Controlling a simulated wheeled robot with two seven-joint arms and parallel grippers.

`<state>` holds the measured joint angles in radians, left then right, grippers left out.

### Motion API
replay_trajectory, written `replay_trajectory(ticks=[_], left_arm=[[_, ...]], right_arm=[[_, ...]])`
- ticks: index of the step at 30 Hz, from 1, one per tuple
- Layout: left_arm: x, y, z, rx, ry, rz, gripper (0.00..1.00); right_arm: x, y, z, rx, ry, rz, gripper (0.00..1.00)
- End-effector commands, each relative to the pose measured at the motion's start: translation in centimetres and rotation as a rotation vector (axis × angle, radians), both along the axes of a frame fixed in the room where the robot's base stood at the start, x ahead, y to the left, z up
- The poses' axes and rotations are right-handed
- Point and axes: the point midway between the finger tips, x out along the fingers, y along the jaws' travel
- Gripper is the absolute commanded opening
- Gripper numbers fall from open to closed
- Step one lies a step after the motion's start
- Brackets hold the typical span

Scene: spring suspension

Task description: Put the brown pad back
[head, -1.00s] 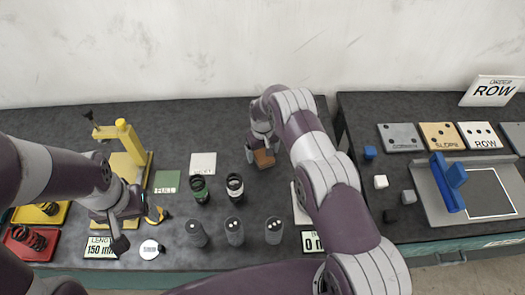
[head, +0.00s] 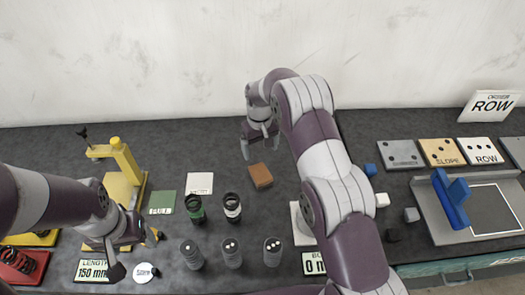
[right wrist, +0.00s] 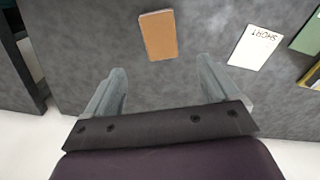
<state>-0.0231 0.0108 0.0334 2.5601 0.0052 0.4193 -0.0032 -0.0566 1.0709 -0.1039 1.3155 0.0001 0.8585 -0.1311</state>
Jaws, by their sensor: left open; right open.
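The brown pad (head: 260,175) lies flat on the dark bench, right of the white card and behind the black-topped cylinders. It also shows in the right wrist view (right wrist: 158,36), ahead of the fingers. My right gripper (head: 261,150) is open and empty, raised above and behind the pad, apart from it; its fingers also show in the right wrist view (right wrist: 160,88). My left gripper (head: 132,250) is open at the left front, beside the yellow press (head: 122,180). I cannot tell if it touches anything.
Green (head: 161,203) and white (head: 199,183) cards lie left of the pad. Green-banded (head: 195,208) and white-banded (head: 232,207) cylinders and several grey cylinders (head: 232,253) stand in front. A blue-handled tray (head: 437,222) is at right. The bench behind the pad is clear.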

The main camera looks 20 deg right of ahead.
Motion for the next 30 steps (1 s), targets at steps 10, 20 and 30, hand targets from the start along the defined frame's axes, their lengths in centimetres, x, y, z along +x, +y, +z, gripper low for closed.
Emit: replay_trajectory(ticks=[10,20,30], left_arm=[[0.0,0.0,0.0,0.000,0.000,0.000,0.73],[0.0,0.0,0.0,0.000,0.000,0.000,0.73],[0.0,0.0,-1.3,0.000,-0.001,0.000,0.73]], right_arm=[[-13.5,-1.5,9.7,0.008,-0.069,-0.093,0.88],[-27.7,-2.3,11.5,0.014,-0.117,-0.165,0.88],[-28.1,-2.3,10.2,0.014,-0.116,-0.166,0.88]])
